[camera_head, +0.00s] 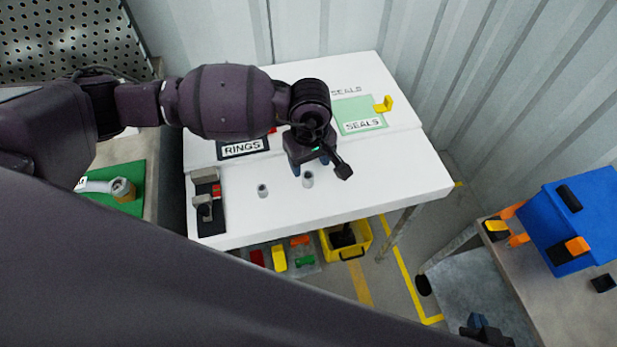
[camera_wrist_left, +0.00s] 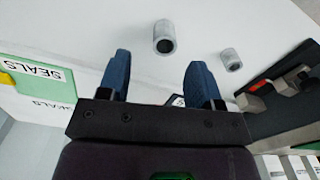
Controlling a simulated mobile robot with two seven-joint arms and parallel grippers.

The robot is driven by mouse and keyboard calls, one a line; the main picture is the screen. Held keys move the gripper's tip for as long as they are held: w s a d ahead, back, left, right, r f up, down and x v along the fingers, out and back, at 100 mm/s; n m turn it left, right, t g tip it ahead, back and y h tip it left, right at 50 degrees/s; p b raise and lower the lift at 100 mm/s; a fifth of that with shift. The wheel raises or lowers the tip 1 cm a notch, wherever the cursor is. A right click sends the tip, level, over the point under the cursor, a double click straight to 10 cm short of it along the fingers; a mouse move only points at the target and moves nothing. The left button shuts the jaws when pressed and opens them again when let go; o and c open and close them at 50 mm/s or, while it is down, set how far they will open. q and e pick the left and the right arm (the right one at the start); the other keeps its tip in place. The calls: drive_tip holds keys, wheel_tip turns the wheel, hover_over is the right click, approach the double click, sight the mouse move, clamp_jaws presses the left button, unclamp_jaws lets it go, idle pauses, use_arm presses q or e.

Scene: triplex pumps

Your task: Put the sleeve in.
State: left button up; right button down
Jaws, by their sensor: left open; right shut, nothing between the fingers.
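Two small grey hollow cylinders, which look like sleeves, stand upright on the white table: a nearer-right sleeve (camera_head: 308,179) and a left sleeve (camera_head: 262,190). In the left wrist view they are the larger sleeve (camera_wrist_left: 164,38) and the smaller sleeve (camera_wrist_left: 231,60). My left gripper (camera_head: 310,166) is open and empty, pointing down just behind the right sleeve. In the left wrist view its blue fingers (camera_wrist_left: 160,75) are apart, with the larger sleeve beyond the gap and untouched. My right gripper (camera_head: 484,328) is shut and empty at the bottom right, away from the table.
A black fixture with grey blocks (camera_head: 208,206) stands at the table's left edge. A RINGS mat (camera_head: 243,148) and a green SEALS mat (camera_head: 360,114) lie behind. A grey and brass part (camera_head: 121,188) lies on green at left. A blue box (camera_head: 583,220) stands right.

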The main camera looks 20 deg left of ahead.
sight(308, 175)
use_arm(q)
drive_tip(key=shift+s+a+f+b, duration=0.1)
drive_tip(key=shift+f+b, duration=0.05)
drive_tip(key=shift+f, duration=1.2)
drive_tip(key=shift+s+a+f+b, duration=0.1)
drive_tip(key=shift+f+b, duration=0.05)
drive_tip(key=shift+f, duration=1.15)
drive_tip(key=shift+c, duration=0.4)
drive_tip(key=shift+r, duration=0.1)
drive_tip(key=c, duration=1)
